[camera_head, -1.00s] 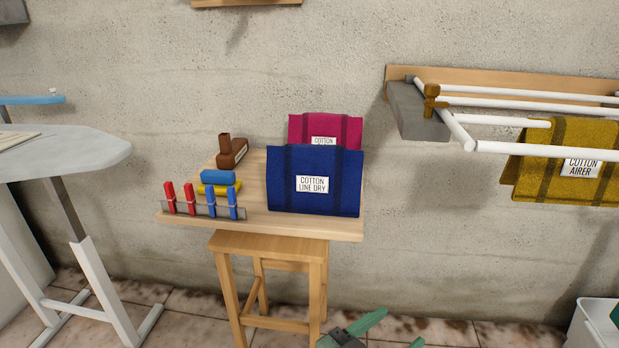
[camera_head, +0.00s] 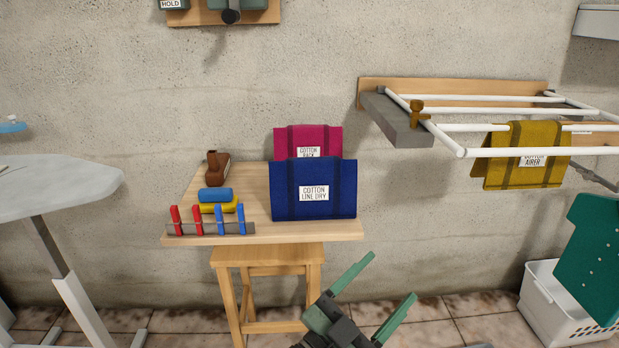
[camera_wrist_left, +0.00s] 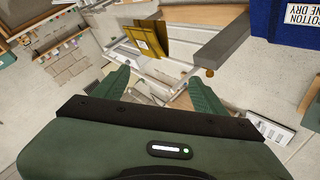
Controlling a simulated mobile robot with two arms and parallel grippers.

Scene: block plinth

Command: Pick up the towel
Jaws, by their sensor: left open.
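A blue folded towel (camera_head: 338,178) labelled "COTTON LINE DRY" stands at the right of the wooden table; its edge shows in the left wrist view (camera_wrist_left: 262,24). A pink towel (camera_head: 310,138) is behind it, partly hidden. A mustard towel (camera_head: 510,173), its label seeming to read "COTTON AIRER", hangs over the rack's rails; it also shows in the left wrist view (camera_wrist_left: 146,42). My left gripper (camera_head: 388,280) is open and empty, below and right of the blue towel in the picture. Its spread fingers show in the left wrist view (camera_wrist_left: 158,78). My right gripper is not in view.
An ironing board (camera_head: 50,188) is left, a white-railed airer (camera_head: 470,105) right, a white basket (camera_head: 545,310) below with a green dotted piece (camera_head: 590,255).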

